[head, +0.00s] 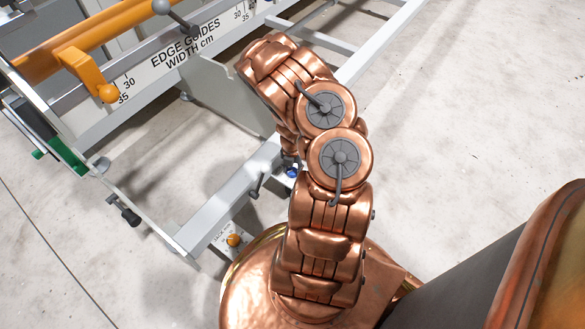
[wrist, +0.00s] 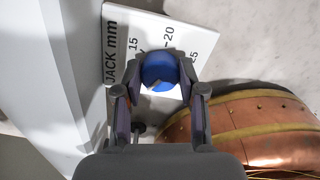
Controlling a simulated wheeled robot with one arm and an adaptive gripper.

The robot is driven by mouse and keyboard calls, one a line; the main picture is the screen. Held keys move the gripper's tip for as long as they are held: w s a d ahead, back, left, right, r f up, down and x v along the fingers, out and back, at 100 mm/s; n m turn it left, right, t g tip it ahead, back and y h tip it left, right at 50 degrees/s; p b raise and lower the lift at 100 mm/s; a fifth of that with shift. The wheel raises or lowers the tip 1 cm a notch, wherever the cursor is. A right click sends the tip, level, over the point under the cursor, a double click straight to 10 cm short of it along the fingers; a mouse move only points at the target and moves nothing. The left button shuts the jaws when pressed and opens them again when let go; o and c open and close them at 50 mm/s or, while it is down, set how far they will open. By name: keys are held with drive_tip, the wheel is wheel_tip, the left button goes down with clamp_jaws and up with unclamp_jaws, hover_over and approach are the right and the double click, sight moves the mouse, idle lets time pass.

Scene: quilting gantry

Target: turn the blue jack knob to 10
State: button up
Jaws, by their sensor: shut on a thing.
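The blue jack knob (wrist: 158,68) sits on a white scale plate (wrist: 120,20) in the wrist view. My gripper (wrist: 161,74) is shut around the knob, one finger on each side. The plate reads "JACK mm", with 15, 20 and a 5 that may be part of a larger number showing; the fingers and knob hide other marks. I cannot tell which number the knob points to. In the head view only a small piece of the blue knob (head: 292,172) shows beneath my arm, which hides most of my gripper.
A dark lever (head: 257,186) stands on that rail. The edge guides scale (head: 180,55) and an orange clamp (head: 90,72) are upper left.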

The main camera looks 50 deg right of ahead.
sight(293, 170)
drive_tip(key=m, duration=0.5)
drive_tip(key=shift+m+p, duration=0.3)
drive_tip(key=shift+m, duration=0.1)
idle(0.4)
drive_tip(key=o, duration=1.1)
drive_tip(key=shift+o, duration=0.2)
wheel_tip(293, 170, up, 12)
idle(0.6)
drive_tip(key=shift+s, duration=0.1)
